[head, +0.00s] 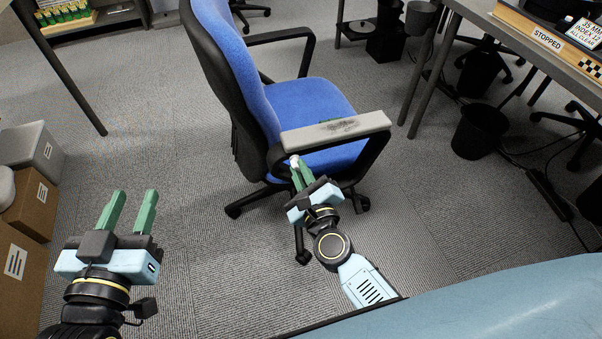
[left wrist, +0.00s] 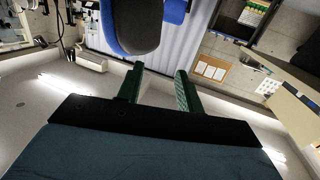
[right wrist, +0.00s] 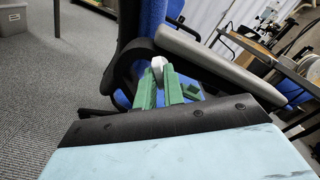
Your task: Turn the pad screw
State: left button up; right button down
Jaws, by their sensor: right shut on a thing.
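A blue office chair (head: 310,103) stands in the middle of the head view. Its near armrest has a light grey pad (head: 365,124) with a dark worn patch on top. The pad screw, a small white knob (head: 293,159), sits by the pad's left end and also shows in the right wrist view (right wrist: 157,64). My right gripper (head: 299,172) is shut on the knob, with its green fingers hiding part of it. My left gripper (head: 131,198) is open and empty over the carpet to the left, well apart from the chair.
Cardboard boxes (head: 30,205) and a grey bin (head: 35,150) stand at the left edge. A desk (head: 540,45) with a "STOPPED" sign is at the upper right. A black waste bin (head: 480,132) stands below it. Carpet left of the chair is clear.

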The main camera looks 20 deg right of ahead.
pick_arm(q)
jog(key=shift+d+r+t+h+b, duration=0.15)
jog(key=shift+r+t, duration=0.4)
jog(key=shift+r, duration=0.2)
jog(key=shift+d+r+t+h+b, duration=0.15)
jog(key=shift+r+t, duration=0.4)
jog(key=shift+r, duration=0.15)
pick_arm(e)
jog(key=shift+m, duration=1)
jog(key=c, duration=1.5)
grip_release()
jog(key=shift+s, duration=0.1)
